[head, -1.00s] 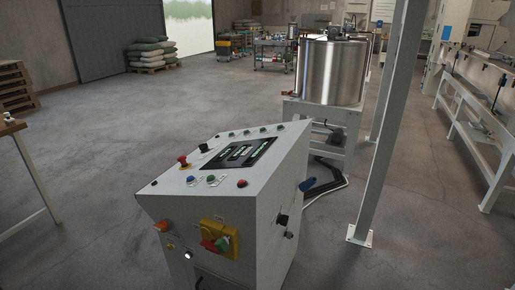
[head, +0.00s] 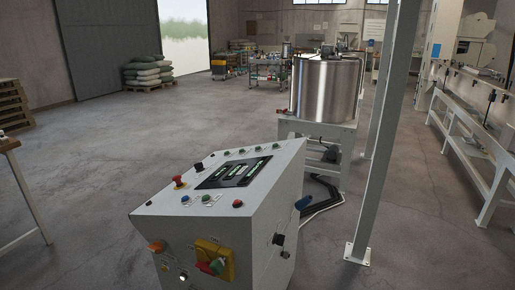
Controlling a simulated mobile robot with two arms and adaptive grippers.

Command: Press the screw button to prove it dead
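A grey control console (head: 262,225) stands in the lower middle of the head view. Its sloped top carries a dark display panel (head: 238,172) with green lettering, a red mushroom button (head: 179,180), a black knob (head: 199,166) and several small green, blue and red buttons. The front holds a yellow switch plate with a red handle (head: 205,267), an orange knob (head: 156,247) and a pale round button (head: 183,277). The labels are too small to read, so I cannot tell which is the screw button. Neither of my grippers is in view.
A steel tank (head: 327,87) on a grey stand is behind the console. A white post (head: 385,130) rises to the right, with long benches (head: 470,130) beyond. A table edge (head: 22,190) is at left. Stacked sacks (head: 148,72) lie at the back. Floor left of the console is open.

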